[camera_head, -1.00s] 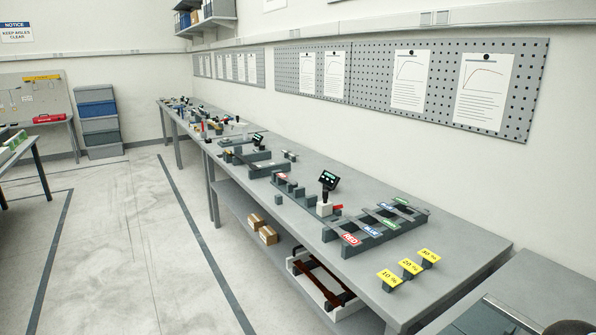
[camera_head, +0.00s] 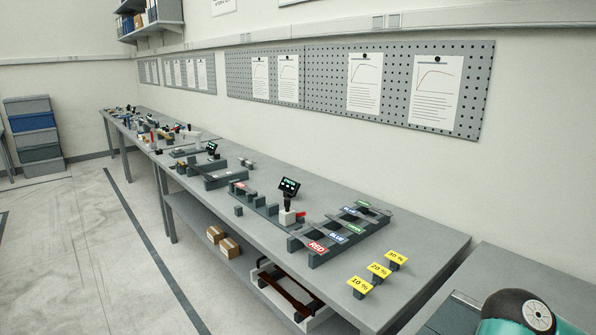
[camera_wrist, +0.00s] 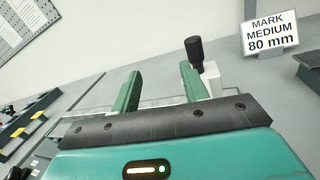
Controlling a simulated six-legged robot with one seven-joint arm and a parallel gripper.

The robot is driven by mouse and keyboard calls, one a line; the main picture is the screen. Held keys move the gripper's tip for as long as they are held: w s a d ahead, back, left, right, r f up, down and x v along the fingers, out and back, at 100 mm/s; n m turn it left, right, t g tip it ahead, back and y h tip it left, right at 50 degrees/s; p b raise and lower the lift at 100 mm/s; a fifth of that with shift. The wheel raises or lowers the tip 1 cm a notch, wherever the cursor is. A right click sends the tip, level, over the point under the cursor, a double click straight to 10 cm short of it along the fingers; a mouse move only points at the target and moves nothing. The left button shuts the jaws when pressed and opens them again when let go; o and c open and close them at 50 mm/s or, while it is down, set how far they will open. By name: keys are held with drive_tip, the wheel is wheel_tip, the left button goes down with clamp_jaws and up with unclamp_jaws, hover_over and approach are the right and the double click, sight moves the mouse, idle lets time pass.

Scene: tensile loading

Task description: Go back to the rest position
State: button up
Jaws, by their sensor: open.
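My gripper (camera_wrist: 158,90) shows in the wrist view, with two green fingers standing apart and nothing between them. A black knob on a pale block (camera_wrist: 204,70) stands just behind the right finger; I cannot tell whether they touch. In the head view a teal and black part of my arm shows at the bottom right corner. The fingers are out of that view.
A long grey workbench (camera_head: 420,255) carries a rack with RED and BLUE labels (camera_head: 338,235), a small display (camera_head: 289,187) and yellow percent signs (camera_head: 379,271). A sign reading MARK MEDIUM 80 mm (camera_wrist: 270,34) stands at the right. Open floor (camera_head: 85,260) lies left.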

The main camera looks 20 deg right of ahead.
drive_tip(key=w+a+m+g, duration=0.2)
drive_tip(key=w+m, duration=0.7)
drive_tip(key=w, duration=0.1)
drive_tip(key=w+a+m+g, duration=0.2)
drive_tip(key=w+m, duration=0.6)
drive_tip(key=w, duration=0.2)
drive_tip(key=w+a+r+m+t+y, duration=0.25)
drive_tip(key=w+a+m+y, duration=0.35)
drive_tip(key=w+a, duration=1.15)
drive_tip(key=w+a+r+y, duration=0.1)
drive_tip(key=a+r+y, duration=0.15)
drive_tip(key=a, duration=0.95)
drive_tip(key=a+r+y, duration=0.2)
drive_tip(key=a+y, duration=0.2)
drive_tip(key=a, duration=0.7)
drive_tip(key=s+a+r+g+y, duration=0.1)
drive_tip(key=s+a, duration=0.4)
drive_tip(key=a, duration=0.4)
drive_tip(key=s+a+r+g+y, duration=0.1)
drive_tip(key=s+a+g, duration=0.1)
drive_tip(key=s+a, duration=0.4)
drive_tip(key=a, duration=0.3)
drive_tip(key=shift+a+y, duration=0.25)
drive_tip(key=shift+y, duration=0.1)
